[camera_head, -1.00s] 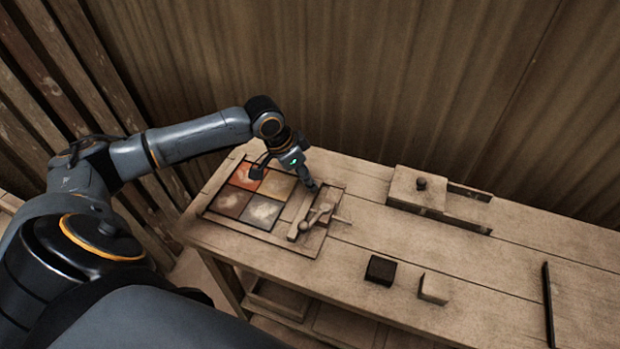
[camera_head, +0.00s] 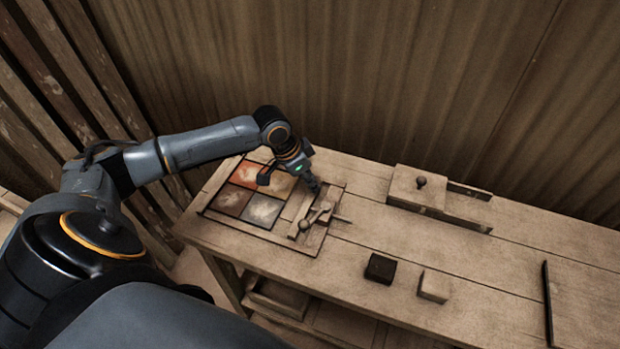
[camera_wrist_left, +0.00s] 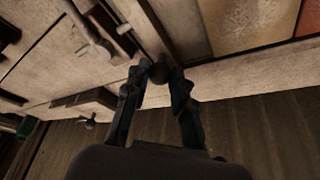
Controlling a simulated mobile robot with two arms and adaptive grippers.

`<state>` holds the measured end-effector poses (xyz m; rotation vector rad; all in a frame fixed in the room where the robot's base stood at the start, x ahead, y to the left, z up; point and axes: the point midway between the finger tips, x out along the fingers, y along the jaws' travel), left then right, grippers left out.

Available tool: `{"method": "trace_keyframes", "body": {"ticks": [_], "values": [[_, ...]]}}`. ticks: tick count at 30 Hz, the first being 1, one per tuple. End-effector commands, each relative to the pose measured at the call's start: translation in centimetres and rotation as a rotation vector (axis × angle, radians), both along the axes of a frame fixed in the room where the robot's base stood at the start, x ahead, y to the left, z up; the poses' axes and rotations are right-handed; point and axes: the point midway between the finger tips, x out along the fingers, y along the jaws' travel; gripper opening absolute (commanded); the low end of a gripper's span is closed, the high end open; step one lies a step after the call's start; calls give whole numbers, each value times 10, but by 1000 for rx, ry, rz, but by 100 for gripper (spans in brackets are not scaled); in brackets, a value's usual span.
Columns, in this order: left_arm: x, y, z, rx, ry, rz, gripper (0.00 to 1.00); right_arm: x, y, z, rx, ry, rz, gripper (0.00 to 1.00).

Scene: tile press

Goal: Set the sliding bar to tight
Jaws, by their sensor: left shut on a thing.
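The tile frame (camera_head: 213,214) lies at the left end of the bench, with red-orange, tan, brown and pale tiles (camera_head: 262,210) in it. The wooden sliding bar (camera_head: 296,206) stands along the tiles' right side; a pale bar also shows in the left wrist view (camera_wrist_left: 146,30). A dark round knob (camera_wrist_left: 158,72) is at its end. My left gripper (camera_head: 315,188) reaches down at the frame's back right corner. In the wrist view its fingers (camera_wrist_left: 158,82) are shut on the knob. A gap between bar and tiles is hard to judge. My right gripper is not in view.
A wooden lever (camera_head: 318,214) lies just right of the bar, close to my gripper. A dark block (camera_head: 380,269) and a pale block (camera_head: 433,287) stand at the front. A knobbed wooden box (camera_head: 416,192) stands at the back. The bench middle is clear.

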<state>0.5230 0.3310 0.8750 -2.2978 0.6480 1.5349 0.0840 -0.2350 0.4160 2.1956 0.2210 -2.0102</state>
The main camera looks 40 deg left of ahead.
Motion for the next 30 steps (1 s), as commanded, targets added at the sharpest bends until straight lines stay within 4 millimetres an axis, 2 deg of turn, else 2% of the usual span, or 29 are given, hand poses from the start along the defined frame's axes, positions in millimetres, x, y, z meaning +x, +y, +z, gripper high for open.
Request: {"method": "trace_keyframes", "body": {"ticks": [9, 18, 19, 22, 30], "values": [[-10, 40, 1, 1, 4, 4, 0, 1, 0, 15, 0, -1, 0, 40], [-10, 42, 0, 1, 1, 1, 0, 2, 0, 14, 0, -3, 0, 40], [-10, 42, 0, 1, 1, 1, 27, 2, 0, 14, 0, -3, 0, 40], [-10, 42, 0, 0, 1, 1, 47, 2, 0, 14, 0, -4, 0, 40], [-10, 42, 0, 0, 0, 1, 47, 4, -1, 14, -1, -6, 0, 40]]}}
